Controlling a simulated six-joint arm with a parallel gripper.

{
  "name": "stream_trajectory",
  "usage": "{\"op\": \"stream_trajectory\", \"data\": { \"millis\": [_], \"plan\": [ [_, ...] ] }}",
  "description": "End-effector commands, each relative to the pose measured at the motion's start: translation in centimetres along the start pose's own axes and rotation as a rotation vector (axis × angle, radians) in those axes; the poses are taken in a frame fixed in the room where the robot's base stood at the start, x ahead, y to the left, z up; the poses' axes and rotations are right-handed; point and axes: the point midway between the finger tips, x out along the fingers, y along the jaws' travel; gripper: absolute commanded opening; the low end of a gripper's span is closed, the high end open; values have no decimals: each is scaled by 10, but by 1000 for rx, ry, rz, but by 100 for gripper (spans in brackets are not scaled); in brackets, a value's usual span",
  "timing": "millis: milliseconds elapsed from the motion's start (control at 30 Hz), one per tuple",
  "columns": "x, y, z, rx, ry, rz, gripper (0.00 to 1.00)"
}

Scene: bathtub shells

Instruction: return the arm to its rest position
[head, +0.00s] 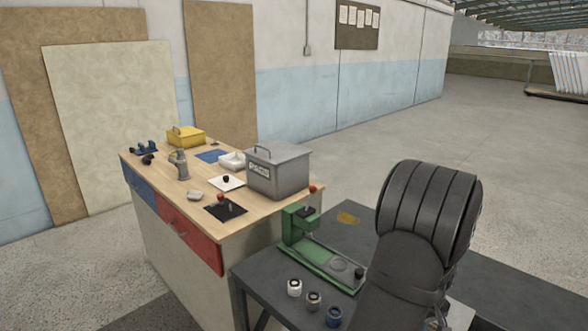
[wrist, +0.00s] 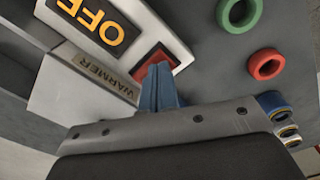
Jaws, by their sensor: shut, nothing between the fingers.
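In the wrist view my gripper (wrist: 160,85) shows as blue fingers shut together with nothing between them. The fingertips lie over the red square button (wrist: 152,68) of a white box marked WARMER (wrist: 85,85). I cannot tell whether they touch it. The box's display reads OFF (wrist: 92,20) in orange letters. In the head view my black arm (head: 425,220) stands large at the right over the dark table, and my gripper is hidden.
A green ring (wrist: 238,14) and a red ring (wrist: 266,64) lie beside the box. Several small cups (head: 314,300) and a green press (head: 320,255) stand on the dark table (head: 262,278) left of my arm. A wooden workbench (head: 172,205) carries a grey box (head: 278,172). Open floor lies behind.

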Motion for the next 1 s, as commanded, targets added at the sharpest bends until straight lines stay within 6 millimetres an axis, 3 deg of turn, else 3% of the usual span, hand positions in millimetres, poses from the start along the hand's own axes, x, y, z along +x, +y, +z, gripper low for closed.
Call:
{"op": "stream_trajectory", "data": {
  "millis": [367, 567, 767, 1000],
  "plan": [
    [-4, -1, 0, 0, -2, -2, 0],
    [-32, 0, 0, 0, 1, 1, 0],
    [-72, 0, 0, 0, 1, 2, 0],
    [-18, -1, 1, 0, -4, -6, 0]
  ]
}}
